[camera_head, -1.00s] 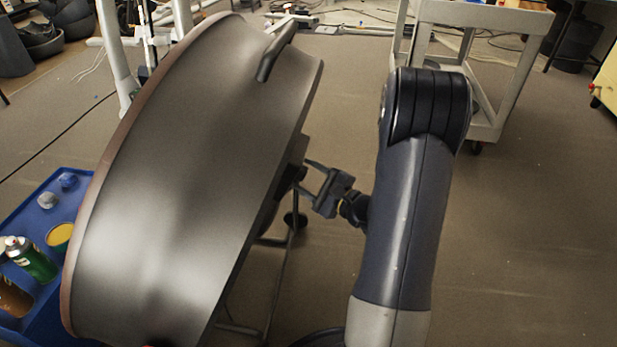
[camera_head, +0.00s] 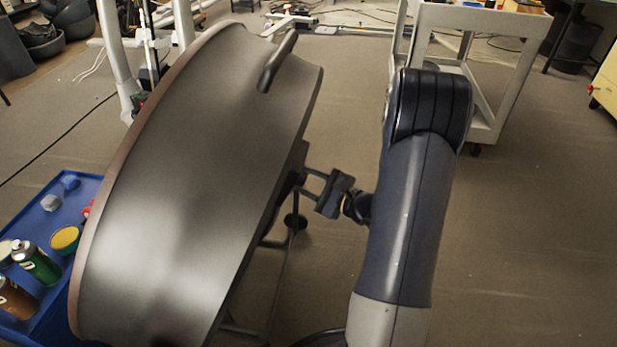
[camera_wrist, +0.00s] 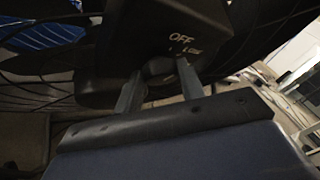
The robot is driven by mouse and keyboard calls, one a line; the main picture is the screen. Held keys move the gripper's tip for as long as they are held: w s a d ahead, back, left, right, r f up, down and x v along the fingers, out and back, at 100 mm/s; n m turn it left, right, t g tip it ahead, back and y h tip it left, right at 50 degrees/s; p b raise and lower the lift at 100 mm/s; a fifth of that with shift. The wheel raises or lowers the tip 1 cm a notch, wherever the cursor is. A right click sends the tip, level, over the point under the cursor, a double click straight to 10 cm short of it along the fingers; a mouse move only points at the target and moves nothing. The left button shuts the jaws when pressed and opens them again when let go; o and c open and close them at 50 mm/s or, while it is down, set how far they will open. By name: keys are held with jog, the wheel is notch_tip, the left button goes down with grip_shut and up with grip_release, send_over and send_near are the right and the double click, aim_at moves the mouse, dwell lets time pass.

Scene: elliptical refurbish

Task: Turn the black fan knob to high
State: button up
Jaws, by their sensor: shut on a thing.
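The large dark drum fan (camera_head: 190,180) stands at left centre in the head view, its housing side toward me. A black control box (camera_wrist: 165,32) on the fan fills the upper middle of the wrist view, with "OFF" and partly readable smaller marks on it. The black fan knob (camera_wrist: 160,68) sits below the lettering. My gripper (camera_wrist: 160,85) has one finger on each side of the knob and is shut on it. In the head view my gripper (camera_head: 312,187) reaches the fan's right side. The knob is hidden there, and its exact setting is hard to read.
A blue tray (camera_head: 82,182) with cans and small items stands at left. A grey cart (camera_head: 490,75) stands at the back right. The fan's stand legs (camera_head: 283,270) are below the gripper. The floor at right is clear.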

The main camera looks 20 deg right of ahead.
jog(key=shift+w+d+m+g+y+p, duration=0.25)
jog(key=shift+m+g+y+p, duration=0.5)
jog(key=shift+g+y+p, duration=0.85)
jog(key=shift+w+d+m+g+y+p, duration=0.25)
jog(key=shift+m+g+y+p, duration=0.65)
jog(key=shift+g+p, duration=1.4)
jog(key=shift+w+d+m+g+y+p, duration=0.15)
jog(key=shift+w+m+g+y+p, duration=0.35)
jog(key=shift+g+y+p, duration=1.15)
jog(key=shift+s+r+m+g+h+p, duration=0.1)
jog(key=shift+m+g+h+p, duration=0.15)
jog(key=shift+g+p, duration=0.15)
jog(key=o, duration=1)
jog(key=shift+d, duration=0.1)
jog(key=v, duration=1)
jog(key=shift+s+d, duration=0.15)
jog(key=shift+d, duration=0.1)
